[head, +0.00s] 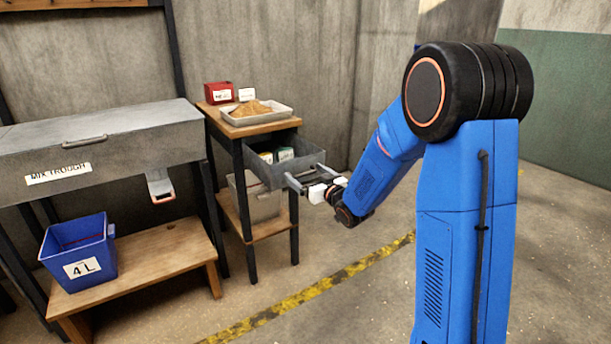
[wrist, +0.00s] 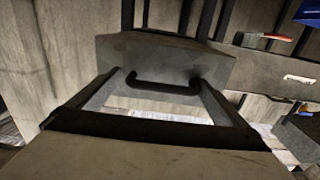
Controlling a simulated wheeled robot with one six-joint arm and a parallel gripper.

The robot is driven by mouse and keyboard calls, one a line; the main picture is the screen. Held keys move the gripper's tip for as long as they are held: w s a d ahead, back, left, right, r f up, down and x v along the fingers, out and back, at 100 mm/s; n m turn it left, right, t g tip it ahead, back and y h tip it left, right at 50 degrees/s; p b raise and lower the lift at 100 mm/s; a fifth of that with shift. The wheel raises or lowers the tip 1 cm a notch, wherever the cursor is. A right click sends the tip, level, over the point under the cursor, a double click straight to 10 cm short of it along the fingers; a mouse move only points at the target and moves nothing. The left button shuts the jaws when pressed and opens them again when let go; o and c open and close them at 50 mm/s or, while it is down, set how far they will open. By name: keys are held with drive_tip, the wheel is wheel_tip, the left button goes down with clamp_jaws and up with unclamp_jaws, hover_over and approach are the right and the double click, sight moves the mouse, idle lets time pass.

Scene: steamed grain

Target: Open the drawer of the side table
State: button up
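The side table (head: 233,128) has a wooden top and dark legs. Its grey drawer (head: 302,150) stands pulled out toward me, with small boxes (head: 284,154) showing inside. In the wrist view, the drawer front (wrist: 165,55) faces me with a dark bar handle (wrist: 163,87). My gripper (head: 308,177) is right at the drawer front. Its fingers (wrist: 160,82) are spread wide, one toward each end of the handle, and look empty. I cannot tell whether they touch the handle or front.
A tray of grain (head: 256,118) and a red box (head: 218,93) stand on the table top. A grey bin (head: 262,203) is on the lower shelf. The mix trough (head: 110,150) and a blue bin (head: 75,250) on a bench are to the left. The floor in front is clear.

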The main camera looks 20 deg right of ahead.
drive_tip(key=shift+a, duration=0.1)
idle(0.4)
drive_tip(key=v, duration=1.2)
drive_tip(key=s+d+r+m+g+h, duration=0.1)
drive_tip(key=s+d+m+g+h, duration=0.15)
drive_tip(key=s, duration=0.45)
drive_tip(key=s+d+r+m+g+h, duration=0.1)
drive_tip(key=s+d+g+h, duration=0.1)
drive_tip(key=s+g+h, duration=0.35)
drive_tip(key=s+a+g+y, duration=0.1)
drive_tip(key=s+g, duration=0.1)
drive_tip(key=s, duration=1.1)
drive_tip(key=s+a+f+g+y, duration=0.1)
drive_tip(key=s+a+g, duration=0.1)
drive_tip(key=s, duration=1.1)
drive_tip(key=shift+s+a+f, duration=0.2)
drive_tip(key=shift+s+f, duration=0.1)
